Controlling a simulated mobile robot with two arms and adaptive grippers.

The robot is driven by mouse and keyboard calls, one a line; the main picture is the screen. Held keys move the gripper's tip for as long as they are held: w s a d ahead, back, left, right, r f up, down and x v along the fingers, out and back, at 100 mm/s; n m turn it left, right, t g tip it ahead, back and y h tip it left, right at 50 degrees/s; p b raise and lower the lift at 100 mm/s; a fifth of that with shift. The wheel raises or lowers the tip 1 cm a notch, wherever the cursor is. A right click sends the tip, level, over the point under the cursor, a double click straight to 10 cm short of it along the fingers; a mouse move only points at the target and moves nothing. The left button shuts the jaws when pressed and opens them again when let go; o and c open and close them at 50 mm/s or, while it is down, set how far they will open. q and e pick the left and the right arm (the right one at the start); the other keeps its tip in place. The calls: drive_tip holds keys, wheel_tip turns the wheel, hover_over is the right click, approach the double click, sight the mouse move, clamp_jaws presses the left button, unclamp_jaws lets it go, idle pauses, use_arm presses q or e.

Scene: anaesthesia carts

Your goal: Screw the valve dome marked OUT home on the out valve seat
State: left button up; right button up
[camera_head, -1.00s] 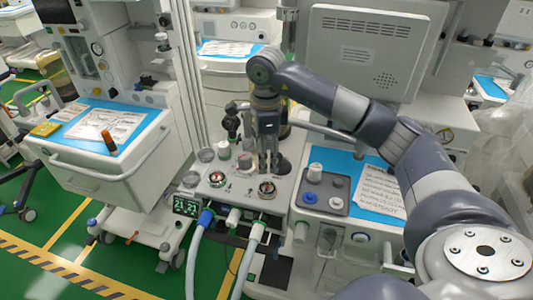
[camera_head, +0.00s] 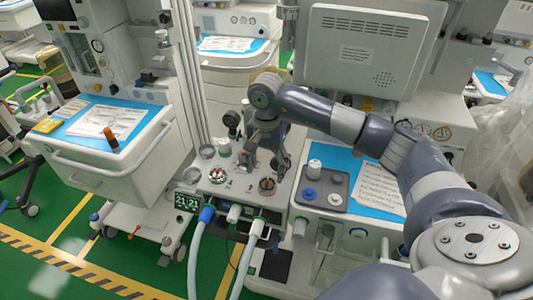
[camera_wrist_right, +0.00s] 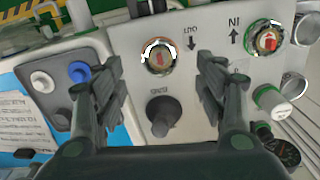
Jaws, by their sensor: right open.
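The out valve (camera_head: 267,186) is on the front of the machine's top panel. In the wrist view the round out valve dome (camera_wrist_right: 158,55), with red inside and a bright rim, sits at its seat beside the printed OUT and arrow. I cannot tell how tightly it is seated. My right gripper (camera_head: 266,166) is over it, fingers spread wide and empty. In the wrist view the fingers (camera_wrist_right: 162,70) stand on either side of the dome, apart from it. My left gripper is not in view.
The similar in valve (camera_head: 218,174) has a green ring. A dark knob (camera_wrist_right: 160,115) stands close to the out valve. A grey tray (camera_head: 335,206) with blue and white caps is at the right. Hoses (camera_head: 247,260) run down from the front.

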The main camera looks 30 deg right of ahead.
sight(266, 178)
wheel_tip(266, 178, down, 6)
drive_tip(key=shift+r+p, duration=0.1)
drive_tip(key=shift+p, duration=0.4)
drive_tip(key=shift+c, duration=0.2)
drive_tip(key=c, duration=1.2)
drive_tip(key=m, duration=0.6)
drive_tip(key=shift+w, duration=0.15)
drive_tip(key=shift+c, duration=0.2)
drive_tip(key=m, duration=0.6)
drive_tip(key=shift+w+m, duration=0.15)
drive_tip(key=shift+m, duration=0.15)
drive_tip(key=m, duration=0.6)
drive_tip(key=shift+w+d, duration=0.1)
drive_tip(key=shift+d, duration=0.05)
drive_tip(key=m, duration=0.6)
drive_tip(key=shift+d+m, duration=0.15)
drive_tip(key=shift+m, duration=0.15)
